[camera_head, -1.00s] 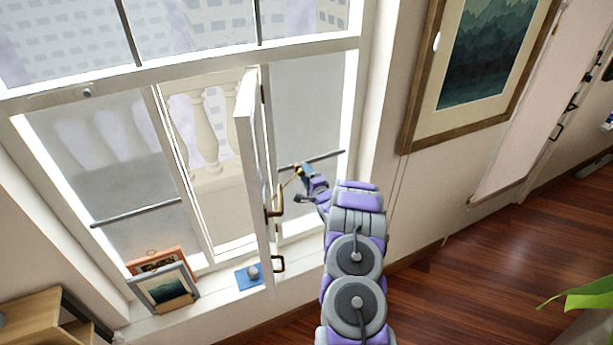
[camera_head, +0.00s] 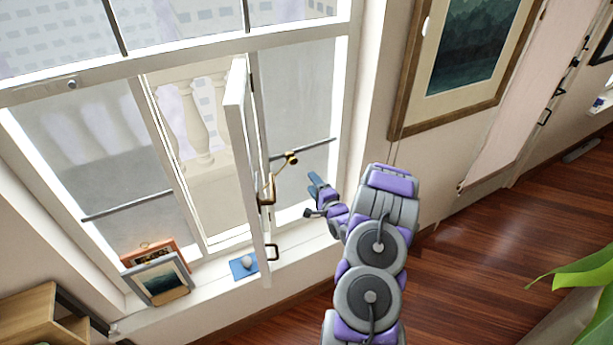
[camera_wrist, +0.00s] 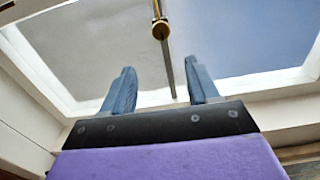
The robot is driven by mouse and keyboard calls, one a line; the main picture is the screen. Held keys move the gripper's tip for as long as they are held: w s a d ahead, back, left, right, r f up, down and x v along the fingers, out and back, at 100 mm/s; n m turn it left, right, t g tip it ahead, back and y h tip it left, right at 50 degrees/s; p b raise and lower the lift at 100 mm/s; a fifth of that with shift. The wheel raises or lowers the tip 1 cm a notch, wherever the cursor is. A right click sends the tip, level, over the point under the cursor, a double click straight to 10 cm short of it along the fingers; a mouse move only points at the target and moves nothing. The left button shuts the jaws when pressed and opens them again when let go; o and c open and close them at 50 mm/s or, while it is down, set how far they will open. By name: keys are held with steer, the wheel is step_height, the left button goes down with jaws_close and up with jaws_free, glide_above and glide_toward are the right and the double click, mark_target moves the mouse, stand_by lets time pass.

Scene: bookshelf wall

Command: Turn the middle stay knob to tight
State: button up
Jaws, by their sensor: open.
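A brass stay knob (camera_head: 292,157) sits at the end of a thin brass arm that runs up from the open window sash (camera_head: 241,140). In the wrist view the knob (camera_wrist: 160,29) is at the top, centred between my fingers and beyond their tips. My gripper (camera_head: 314,184) is below and right of the knob in the head view, clear of it. In the wrist view my gripper (camera_wrist: 160,78) has its two blue fingers wide apart with nothing between them. The knob's turn position cannot be told.
A dark handle (camera_head: 272,252) is low on the sash. A grey rail (camera_head: 315,145) crosses the right pane behind the knob. The wooden floor (camera_head: 470,260) at right is open.

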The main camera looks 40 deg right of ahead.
steer(key=shift+v, duration=2.25)
steer(key=shift+f, duration=0.1)
